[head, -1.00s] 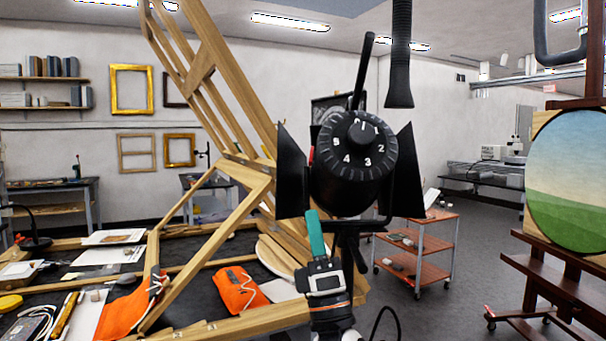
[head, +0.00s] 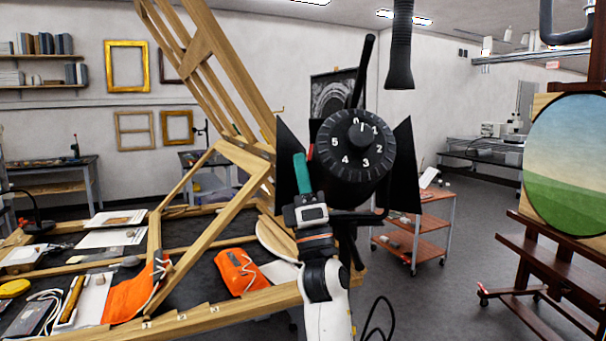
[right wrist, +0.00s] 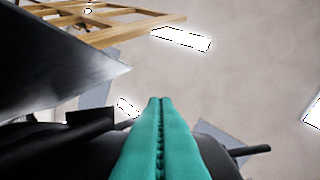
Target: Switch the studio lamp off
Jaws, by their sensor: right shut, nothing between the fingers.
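The black studio lamp (head: 352,185) stands in front of me, with its back towards me and dark flaps at both sides. Its round dial (head: 350,146) carries white numerals from 0 to 5, and the white mark on it points up near 0 and 1. A small red part (head: 311,151) shows at the lamp's left edge. My right gripper (head: 299,157) has teal fingers, shut and empty, pointing up just left of the lamp body. I cannot tell if they touch it. The shut fingers (right wrist: 160,102) also show in the right wrist view. My left gripper is not in view.
A wooden frame (head: 212,205) rises left of the lamp over a dark worktable with orange pouches (head: 240,272). A black duct (head: 399,45) hangs above right. An orange cart (head: 418,240) and an easel with a round painting (head: 567,165) stand to the right.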

